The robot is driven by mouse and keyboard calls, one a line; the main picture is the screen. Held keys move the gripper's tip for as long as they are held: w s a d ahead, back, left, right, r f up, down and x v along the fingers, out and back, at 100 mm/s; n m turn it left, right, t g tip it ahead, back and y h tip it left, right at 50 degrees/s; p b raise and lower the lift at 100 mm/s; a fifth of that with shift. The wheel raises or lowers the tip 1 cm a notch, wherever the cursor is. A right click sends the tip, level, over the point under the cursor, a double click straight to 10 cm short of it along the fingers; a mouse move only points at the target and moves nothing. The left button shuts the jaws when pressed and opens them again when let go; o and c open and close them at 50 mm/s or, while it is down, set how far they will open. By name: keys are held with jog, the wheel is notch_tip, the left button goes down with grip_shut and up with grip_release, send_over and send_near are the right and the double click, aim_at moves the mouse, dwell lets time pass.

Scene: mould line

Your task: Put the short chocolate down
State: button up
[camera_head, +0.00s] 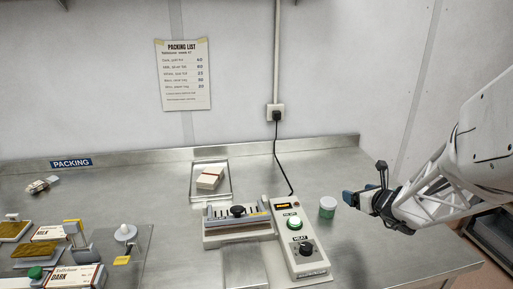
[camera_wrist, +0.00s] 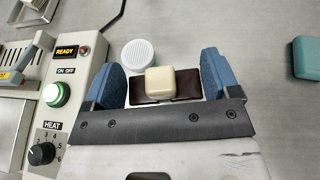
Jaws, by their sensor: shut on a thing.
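My gripper (camera_head: 357,199) is at the right of the bench in the head view, just right of the small green and white tub. In the wrist view its two blue fingers (camera_wrist: 160,84) are shut on a short dark brown chocolate (camera_wrist: 188,86) that spans the gap between them. A cream, rounded block (camera_wrist: 160,80) shows over the middle of the chocolate; I cannot tell if it is part of it. The chocolate cannot be made out in the head view, and its height over the steel bench (camera_head: 365,250) is unclear.
The tub (camera_head: 328,207), with its white lid in the wrist view (camera_wrist: 139,52), stands close to my fingers. The heat control box (camera_head: 298,245) and sealer (camera_head: 238,222) are left of it. A teal block (camera_wrist: 305,57) lies at right. Cartons (camera_head: 75,276) crowd the far left.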

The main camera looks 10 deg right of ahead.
jog(key=w+d+f+y, duration=0.1)
jog(key=w+d, duration=0.2)
jog(key=w+d+f+n+y, duration=0.1)
jog(key=w+d+f, duration=0.1)
jog(key=w+d, duration=0.1)
jog(key=w+d+f+n, duration=0.1)
jog(key=w+d, duration=0.1)
jog(key=d, duration=0.2)
jog(key=shift+w+d+f+g+y, duration=0.15)
jog(key=shift+w+d+g+y, duration=0.15)
jog(key=shift+w+y, duration=0.1)
jog(key=shift+w+d+f+n+y, duration=0.2)
jog(key=shift+d+f, duration=0.05)
jog(key=shift+d, duration=0.15)
jog(key=shift+w+d+f+n+y, duration=0.2)
jog(key=shift+d+f, duration=0.05)
jog(key=shift+d, duration=0.15)
jog(key=shift+w+d, duration=0.1)
send_over(367, 180)
jog(key=shift+f, duration=0.75)
jog(key=shift+f, duration=1.75)
jog(key=shift+f, duration=0.15)
